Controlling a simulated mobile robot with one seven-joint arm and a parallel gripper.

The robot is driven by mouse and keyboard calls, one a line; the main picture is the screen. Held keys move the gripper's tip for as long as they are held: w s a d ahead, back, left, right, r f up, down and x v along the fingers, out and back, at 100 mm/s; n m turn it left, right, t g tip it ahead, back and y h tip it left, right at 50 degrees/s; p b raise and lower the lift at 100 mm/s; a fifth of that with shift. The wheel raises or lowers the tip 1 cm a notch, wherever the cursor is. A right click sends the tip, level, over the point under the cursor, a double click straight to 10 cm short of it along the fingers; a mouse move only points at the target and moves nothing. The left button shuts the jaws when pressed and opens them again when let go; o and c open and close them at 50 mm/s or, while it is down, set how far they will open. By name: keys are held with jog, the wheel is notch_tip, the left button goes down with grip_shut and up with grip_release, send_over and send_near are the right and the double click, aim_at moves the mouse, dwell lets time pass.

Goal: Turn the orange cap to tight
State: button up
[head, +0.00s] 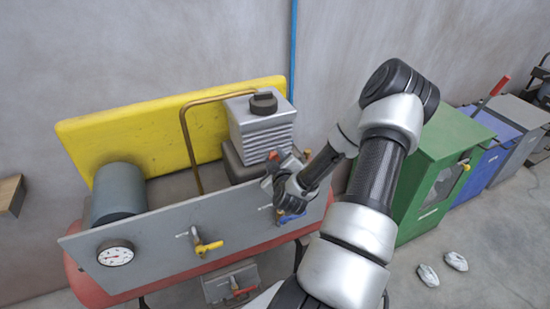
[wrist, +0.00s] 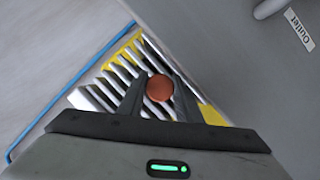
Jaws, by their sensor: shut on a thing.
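The orange cap (wrist: 159,89) is a small round orange-brown disc, seen face on in the wrist view. The two dark fingers of my gripper (wrist: 160,94) stand one on each side of it and are shut on it. Behind it are the pale fins of the grey pump block (head: 264,135). In the head view my gripper (head: 271,173) is at the lower front of this block, above the front panel. Only a small bit of orange shows there, and my wrist hides much of the contact. No mark showing how far the cap is turned is visible.
The grey front panel (head: 150,252) carries a gauge (head: 115,254), a yellow-handled valve (head: 207,246) and a blue handle (head: 291,217) just below my gripper. A copper pipe (head: 187,140) arches left of the block. A green cabinet (head: 431,165) stands to the right.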

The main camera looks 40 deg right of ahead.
jog(key=c, duration=0.4)
jog(key=shift+b, duration=0.4)
jog(key=m+y+b, duration=0.1)
jog(key=m+b, duration=0.1)
jog(key=shift+f+b, duration=0.1)
jog(key=shift+b, duration=0.3)
jog(key=shift+m+y, duration=1)
jog(key=shift+m, duration=0.2)
jog(key=m+y, duration=0.1)
jog(key=m+p, duration=0.1)
jog(key=m+t+y, duration=0.1)
jog(key=shift+r+m+y, duration=0.25)
jog(key=shift+m+y, duration=0.05)
jog(key=shift+m, duration=0.1)
jog(key=shift+w+a+m+t+y+p, duration=0.1)
jog(key=shift+m+t+y+p, duration=0.4)
jog(key=shift+m+y+p, duration=0.75)
jog(key=shift+m+h, duration=0.25)
jog(key=shift+m, duration=0.1)
